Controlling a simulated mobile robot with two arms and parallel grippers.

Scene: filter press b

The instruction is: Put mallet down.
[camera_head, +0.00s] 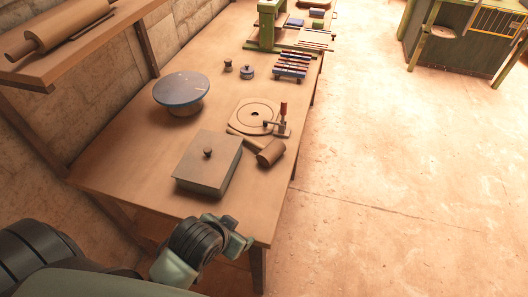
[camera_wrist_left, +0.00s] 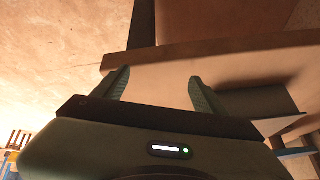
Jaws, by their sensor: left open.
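The wooden mallet (camera_head: 270,153) lies on the workbench (camera_head: 130,185), between the grey lidded box (camera_head: 208,163) and the bench's right edge. Its head is toward the right edge and its handle runs back to the left, partly behind the box's corner. My left gripper (camera_head: 239,241) is at the near end of the bench, clear of the mallet. In the left wrist view its two fingers (camera_wrist_left: 158,86) are apart with nothing between them. The mallet cannot be made out in that view. My right gripper is not in view.
A round wooden plate (camera_head: 257,114) and a red-handled clamp (camera_head: 283,118) are just beyond the mallet. A blue-grey round-topped stand (camera_head: 181,91) is at the left. A shelf (camera_head: 80,40) overhangs the left side. Open floor (camera_head: 400,190) lies right of the bench.

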